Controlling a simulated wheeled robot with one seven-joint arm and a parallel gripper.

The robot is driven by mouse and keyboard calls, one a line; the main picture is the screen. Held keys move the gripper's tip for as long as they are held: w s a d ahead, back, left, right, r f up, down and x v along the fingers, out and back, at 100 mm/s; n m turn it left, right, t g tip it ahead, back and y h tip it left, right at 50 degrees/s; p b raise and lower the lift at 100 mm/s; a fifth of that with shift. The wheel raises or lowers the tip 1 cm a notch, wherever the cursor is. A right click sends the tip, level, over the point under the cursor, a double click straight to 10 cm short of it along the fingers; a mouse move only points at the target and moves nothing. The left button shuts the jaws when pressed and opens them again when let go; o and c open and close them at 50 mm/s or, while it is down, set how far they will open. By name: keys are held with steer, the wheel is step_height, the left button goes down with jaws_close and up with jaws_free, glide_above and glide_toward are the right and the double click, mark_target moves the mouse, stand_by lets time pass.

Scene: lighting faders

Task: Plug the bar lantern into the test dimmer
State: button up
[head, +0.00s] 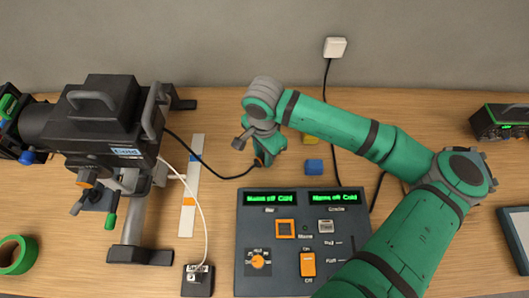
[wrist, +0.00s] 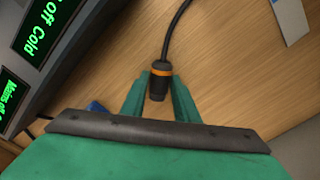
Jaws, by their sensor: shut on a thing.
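The bar lantern (head: 110,125), a black lamp body labelled "Cold", stands on the left of the bench in the head view. Its black cable (head: 205,170) runs right to a black plug with an orange ring (wrist: 160,82). My gripper (head: 262,160) is shut on this plug, with green fingers on both sides of it in the wrist view (wrist: 158,95). A dark control panel (head: 243,225), apparently the test dimmer, lies just below my gripper. Its two green displays read "Mains off Cold". It carries an orange square, an orange knob and an orange switch.
A white cord runs from the lantern to a small black box (head: 198,285). A blue block (head: 314,166) lies right of my gripper. A white strip (head: 193,170) lies between lantern and panel. A wall plug (head: 335,47) has a black cord down to the panel. Green tape (head: 17,254) lies far left.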

mark_target(263, 155)
steer(key=o, duration=1.1)
steer(key=shift+w, duration=0.1)
steer(key=shift+r, duration=0.1)
step_height(263, 155, up, 11)
steer(key=shift+f, duration=0.2)
